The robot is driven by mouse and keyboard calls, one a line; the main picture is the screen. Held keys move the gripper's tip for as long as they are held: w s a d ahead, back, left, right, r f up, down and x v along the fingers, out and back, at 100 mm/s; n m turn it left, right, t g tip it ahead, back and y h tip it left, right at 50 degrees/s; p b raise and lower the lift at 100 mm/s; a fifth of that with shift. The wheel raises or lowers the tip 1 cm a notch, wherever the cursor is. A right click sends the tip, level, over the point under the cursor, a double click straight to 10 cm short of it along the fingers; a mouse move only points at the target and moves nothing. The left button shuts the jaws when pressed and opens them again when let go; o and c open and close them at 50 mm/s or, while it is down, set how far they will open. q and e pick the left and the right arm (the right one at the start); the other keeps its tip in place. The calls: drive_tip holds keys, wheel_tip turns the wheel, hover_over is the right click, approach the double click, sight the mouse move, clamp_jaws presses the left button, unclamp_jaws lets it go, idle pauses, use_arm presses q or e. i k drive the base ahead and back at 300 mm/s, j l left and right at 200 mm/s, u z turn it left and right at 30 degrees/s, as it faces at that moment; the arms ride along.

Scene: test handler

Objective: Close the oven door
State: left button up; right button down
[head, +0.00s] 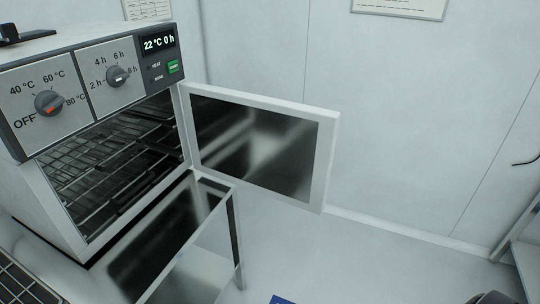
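The oven (98,85) stands at the left, with its control panel on top showing two knobs and a display reading 22 °C 0 h. Its front opening is uncovered and dark wire racks (105,165) show inside. The oven door (328,160) has a white frame and a dark glassy pane. It stands wide open, attached along the right side of the opening and reaching out to the right.
A glossy stand or table (215,255) is below the oven and door. A dark grid (22,285) is at the lower left. A small blue item (283,299) and a dark rounded shape (494,297) are cut off at the bottom edge. Floor right of the door looks clear.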

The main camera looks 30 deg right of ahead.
sight(282, 150)
drive_tip(key=k+u, duration=0.15)
drive_tip(key=u, duration=0.2)
drive_tip(key=k+u, duration=0.1)
drive_tip(key=u, duration=0.25)
drive_tip(key=k+j+u, duration=0.15)
drive_tip(key=u, duration=0.15)
drive_tip(key=l+u, duration=0.35)
drive_tip(key=l, duration=0.6)
drive_tip(key=l+u, duration=0.35)
drive_tip(key=l, duration=0.6)
drive_tip(key=k+l, duration=0.1)
drive_tip(key=l, duration=1.25)
drive_tip(key=k+l, duration=0.15)
drive_tip(key=l, duration=0.5)
drive_tip(key=k+l, duration=0.1)
drive_tip(key=l, duration=0.55)
